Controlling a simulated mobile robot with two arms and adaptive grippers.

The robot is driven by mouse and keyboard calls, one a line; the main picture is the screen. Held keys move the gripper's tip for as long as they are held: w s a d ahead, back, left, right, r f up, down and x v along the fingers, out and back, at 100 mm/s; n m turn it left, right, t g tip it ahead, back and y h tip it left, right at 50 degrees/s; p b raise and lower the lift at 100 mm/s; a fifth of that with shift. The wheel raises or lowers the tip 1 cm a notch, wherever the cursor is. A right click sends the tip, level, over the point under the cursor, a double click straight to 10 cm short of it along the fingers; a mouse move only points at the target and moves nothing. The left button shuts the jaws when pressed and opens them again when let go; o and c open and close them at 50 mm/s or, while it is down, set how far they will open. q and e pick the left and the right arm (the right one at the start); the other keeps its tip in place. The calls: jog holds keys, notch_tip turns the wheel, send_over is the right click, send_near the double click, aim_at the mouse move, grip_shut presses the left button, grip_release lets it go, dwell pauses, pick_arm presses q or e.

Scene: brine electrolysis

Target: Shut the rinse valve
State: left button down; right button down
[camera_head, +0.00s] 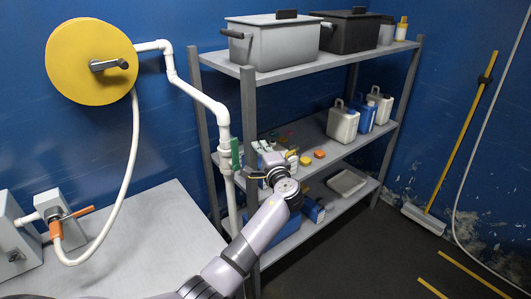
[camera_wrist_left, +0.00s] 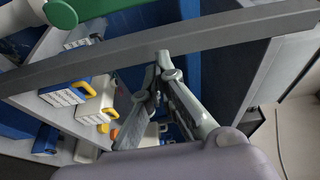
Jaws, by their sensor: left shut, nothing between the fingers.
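A white pipe (camera_head: 210,102) runs from the wall reel down beside the shelf's front post. A green lever handle (camera_head: 236,153) sits upright on it, lying along the pipe. In the left wrist view the green handle (camera_wrist_left: 88,8) is at the top left edge, beside the white pipe. A second valve with an orange lever (camera_head: 75,212) is at the far left, by the white hose. My left gripper (camera_head: 256,176) is just below and right of the green handle, apart from it. Its fingers (camera_wrist_left: 163,60) meet at the tips, shut and empty. My right gripper is not in view.
The grey shelf post (camera_head: 249,120) stands close to the pipe and my gripper. Shelves hold grey and black tanks (camera_head: 270,42), jugs (camera_head: 343,122) and small boxes. A grey bench top (camera_head: 150,235) is at lower left. A yellow-handled broom (camera_head: 462,130) leans at right.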

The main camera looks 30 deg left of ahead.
aim_at(235, 155)
pick_arm(q)
jog(key=s+a+p, duration=0.2)
jog(key=p, duration=0.1)
jog(key=shift+s+a, duration=0.35)
